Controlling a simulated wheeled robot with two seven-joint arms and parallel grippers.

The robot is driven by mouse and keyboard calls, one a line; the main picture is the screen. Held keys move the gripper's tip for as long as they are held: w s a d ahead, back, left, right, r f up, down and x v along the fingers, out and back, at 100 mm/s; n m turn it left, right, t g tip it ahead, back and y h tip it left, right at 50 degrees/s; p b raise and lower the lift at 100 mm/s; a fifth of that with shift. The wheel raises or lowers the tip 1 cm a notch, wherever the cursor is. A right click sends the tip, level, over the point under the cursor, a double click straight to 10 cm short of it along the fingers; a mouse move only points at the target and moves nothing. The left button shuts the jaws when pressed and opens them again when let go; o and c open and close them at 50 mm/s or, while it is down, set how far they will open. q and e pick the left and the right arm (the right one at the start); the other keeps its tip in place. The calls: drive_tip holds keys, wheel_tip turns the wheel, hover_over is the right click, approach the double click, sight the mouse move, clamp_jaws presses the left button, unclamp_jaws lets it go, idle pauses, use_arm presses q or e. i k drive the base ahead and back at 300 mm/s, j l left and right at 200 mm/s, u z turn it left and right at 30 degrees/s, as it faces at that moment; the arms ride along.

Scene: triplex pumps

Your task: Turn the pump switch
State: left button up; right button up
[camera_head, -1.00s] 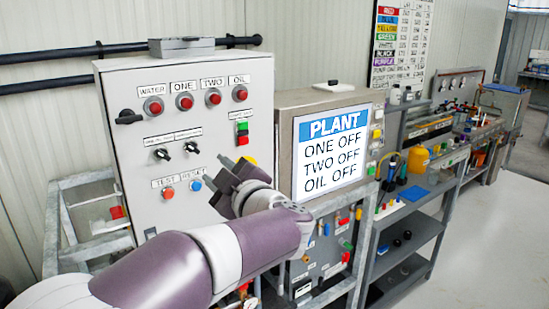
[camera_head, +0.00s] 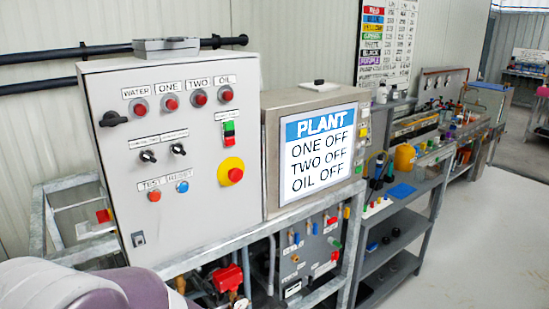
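The grey control cabinet (camera_head: 197,215) stands at the left. It has a row of red lamps labelled WATER (camera_head: 140,107), ONE (camera_head: 171,102), TWO (camera_head: 199,97) and OIL (camera_head: 226,93). Two black rotary switches, a left one (camera_head: 148,156) and a right one (camera_head: 178,149), sit below; their labels are too small to read. A black handle (camera_head: 113,118) is at the upper left. The screen (camera_head: 320,152) reads PLANT, ONE OFF, TWO OFF, OIL OFF. Only a purple and white part of my arm shows at the lower left; neither gripper is in view.
The cabinet also carries a green and red button (camera_head: 229,133), a red knob on yellow (camera_head: 231,171), a TEST button (camera_head: 154,196) and a RESET button (camera_head: 182,187). A metal frame (camera_head: 250,236) runs below. Shelves (camera_head: 390,256) stand right; the floor beyond is clear.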

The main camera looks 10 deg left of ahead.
sight(148, 156)
drive_tip(key=j+u, duration=0.1)
drive_tip(key=u, duration=0.65)
drive_tip(key=i+j+u, duration=0.1)
drive_tip(key=u, duration=0.3)
